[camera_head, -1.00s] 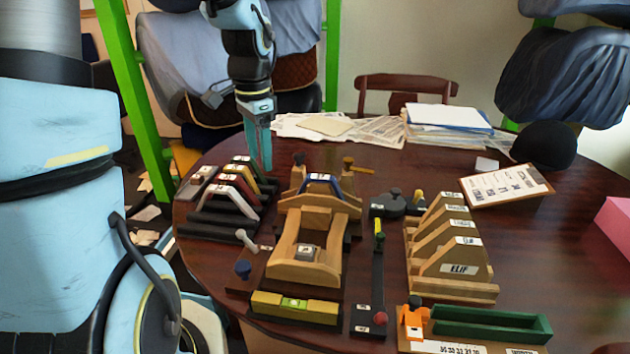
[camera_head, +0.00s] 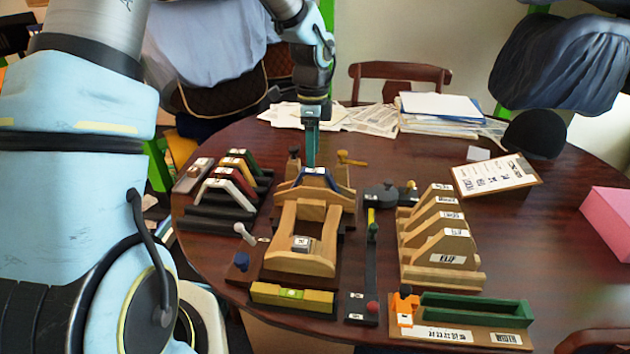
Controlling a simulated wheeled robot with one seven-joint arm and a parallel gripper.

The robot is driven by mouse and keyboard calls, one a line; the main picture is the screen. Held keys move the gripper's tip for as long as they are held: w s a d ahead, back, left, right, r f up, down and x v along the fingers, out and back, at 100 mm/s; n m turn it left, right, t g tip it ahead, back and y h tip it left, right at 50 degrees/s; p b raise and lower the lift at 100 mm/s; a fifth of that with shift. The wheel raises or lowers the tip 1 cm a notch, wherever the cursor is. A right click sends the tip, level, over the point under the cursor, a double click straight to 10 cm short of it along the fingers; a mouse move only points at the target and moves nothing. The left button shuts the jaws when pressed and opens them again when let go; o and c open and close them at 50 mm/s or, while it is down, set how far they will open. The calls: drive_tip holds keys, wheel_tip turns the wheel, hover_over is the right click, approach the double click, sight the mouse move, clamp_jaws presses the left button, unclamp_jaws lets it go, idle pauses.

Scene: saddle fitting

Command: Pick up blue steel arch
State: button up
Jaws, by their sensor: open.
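The blue steel arch (camera_head: 316,175) sits on the far part of the wooden saddle jig (camera_head: 279,260), with a small white label on its top. My gripper (camera_head: 311,165) points straight down just above and behind the arch. Its teal fingers are seen edge-on, so the gap between them is hard to see. No object shows between them. I cannot tell whether the fingertips are behind the arch or over its top.
A rack of coloured arches (camera_head: 228,190) stands left of the jig. Wooden templates (camera_head: 442,250) stand to the right, with a green tray (camera_head: 475,309) in front. A wooden-handled clamp (camera_head: 350,160) rises near the arch. A yellow level (camera_head: 293,296) lies at the front.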

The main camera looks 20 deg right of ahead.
drive_tip(key=shift+s+a+f+p, duration=0.1)
drive_tip(key=shift+f+p, duration=0.2)
drive_tip(key=shift+f, duration=1.45)
clamp_jaws()
